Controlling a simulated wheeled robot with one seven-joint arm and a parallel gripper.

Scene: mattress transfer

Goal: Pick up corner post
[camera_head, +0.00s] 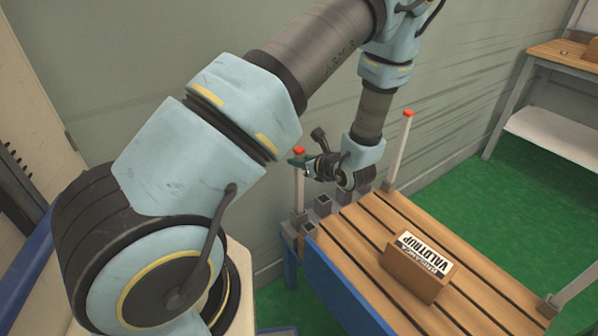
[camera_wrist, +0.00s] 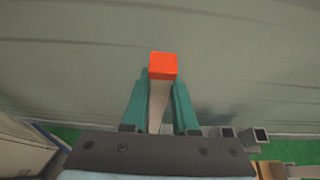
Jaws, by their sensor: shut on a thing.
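The corner post (camera_head: 299,185) is a pale upright bar with an orange-red cap, standing at the near left corner of the slatted wooden table. Its lower end is at a grey bracket there. My gripper (camera_head: 299,163) is shut on this post just under its cap. In the wrist view the orange cap (camera_wrist: 163,66) and the pale post lie between the two teal fingers of my gripper (camera_wrist: 160,100). I cannot tell whether the post's foot is still seated in its bracket.
Grey square sockets (camera_head: 322,205) line the table's end beside the post. Another capped post (camera_head: 399,150) stands at the far corner. A cardboard box (camera_head: 418,272) lies on the slatted table (camera_head: 350,240). A wall (camera_head: 160,60) rises close behind. A wooden workbench (camera_head: 570,54) is at the upper right.

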